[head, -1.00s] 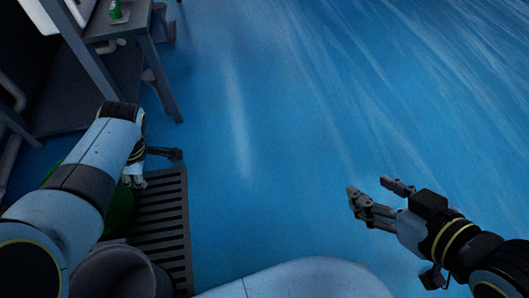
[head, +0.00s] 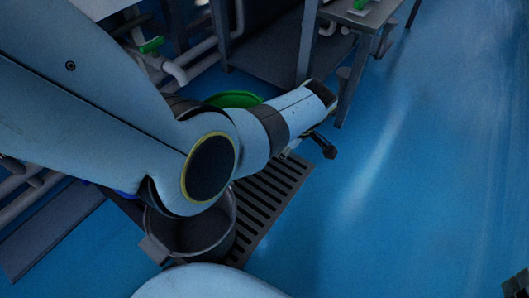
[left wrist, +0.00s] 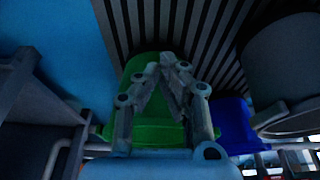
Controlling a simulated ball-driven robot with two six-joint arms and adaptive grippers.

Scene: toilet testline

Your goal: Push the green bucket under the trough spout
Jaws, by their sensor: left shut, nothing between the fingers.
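The green bucket (head: 232,99) shows in the head view as a green rim behind my left arm, which hides most of it. In the left wrist view the green bucket (left wrist: 150,132) is behind my left gripper's fingers. My left gripper (left wrist: 165,60) is shut and empty, its fingertips together in front of the bucket and the grating; contact cannot be told. In the head view only a bit of my left gripper (head: 287,153) shows below the forearm. A dark piece of my right gripper (head: 517,284) is at the bottom right corner. I cannot clearly make out the trough spout.
A slotted floor grating (head: 265,205) lies beside the arm. A grey bucket (head: 228,240) stands at its near end. A blue bucket (left wrist: 232,125) shows in the left wrist view. A grey table (head: 365,14) and white pipes (head: 200,52) are behind. The blue floor at right is clear.

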